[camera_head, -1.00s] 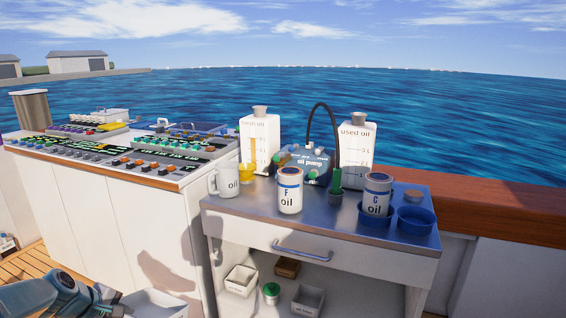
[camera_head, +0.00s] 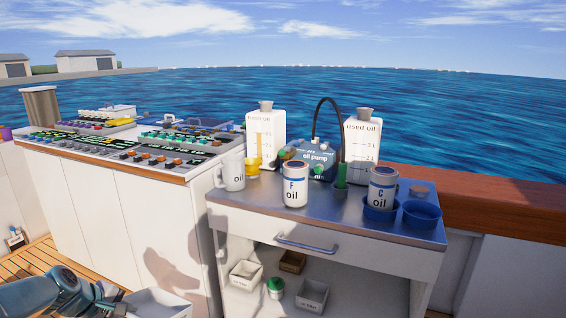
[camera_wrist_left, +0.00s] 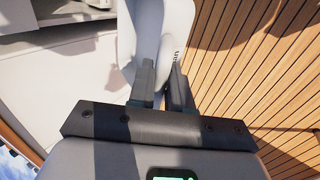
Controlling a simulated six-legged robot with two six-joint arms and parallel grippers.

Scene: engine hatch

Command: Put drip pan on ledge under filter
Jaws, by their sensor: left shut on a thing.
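The white drip pan (camera_head: 158,304) is at the bottom left of the head view, cut off by the lower edge. My left gripper (camera_head: 119,303) is shut on its left side and holds it in front of the white cabinets. In the left wrist view my left gripper (camera_wrist_left: 162,80) has its fingers on the pan's rim, and the white pan (camera_wrist_left: 160,25) extends up out of the picture. Small dark lettering shows on the pan. I cannot make out the ledge or a mounted filter in these views. My right gripper is out of view.
A control console (camera_head: 130,148) stands left. Wooden decking (camera_wrist_left: 255,75) is open.

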